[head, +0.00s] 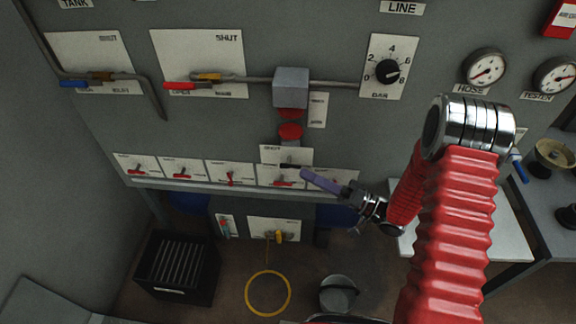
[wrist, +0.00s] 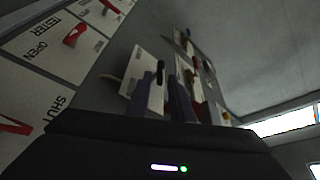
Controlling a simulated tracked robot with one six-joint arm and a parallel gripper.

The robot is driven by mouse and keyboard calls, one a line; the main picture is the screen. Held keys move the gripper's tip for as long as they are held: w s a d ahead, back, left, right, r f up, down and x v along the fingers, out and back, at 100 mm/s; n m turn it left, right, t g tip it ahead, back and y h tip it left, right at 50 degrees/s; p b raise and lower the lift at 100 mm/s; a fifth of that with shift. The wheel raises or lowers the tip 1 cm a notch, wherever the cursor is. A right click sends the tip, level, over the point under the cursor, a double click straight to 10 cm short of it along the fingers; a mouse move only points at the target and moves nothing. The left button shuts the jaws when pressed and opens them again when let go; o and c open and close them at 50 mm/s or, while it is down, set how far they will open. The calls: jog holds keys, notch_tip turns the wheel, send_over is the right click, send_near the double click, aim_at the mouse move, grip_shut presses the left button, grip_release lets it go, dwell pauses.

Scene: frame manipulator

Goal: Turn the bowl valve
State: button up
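My gripper (head: 302,173) has purple fingers and reaches from the right to the row of valve plates on the grey panel. A narrow gap shows between the fingers in the wrist view (wrist: 168,88), with nothing clearly held. A black lever (head: 290,165) on a white plate marked SHUT (head: 284,153) lies just left of the fingertips in the head view, below red fittings. Whether the fingers touch it is unclear.
Several small red-lever valves (head: 182,176) line the lower panel beside the gripper. A grey block (head: 291,87) with pipes is above. A black crate (head: 176,268), yellow hose (head: 268,294) and grey bucket (head: 338,293) are below. A white table (head: 490,235) stands at right.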

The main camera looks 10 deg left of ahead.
aim_at(288, 166)
jog(key=shift+x, duration=3.55)
jog(key=shift+c, duration=0.3)
grip_shut()
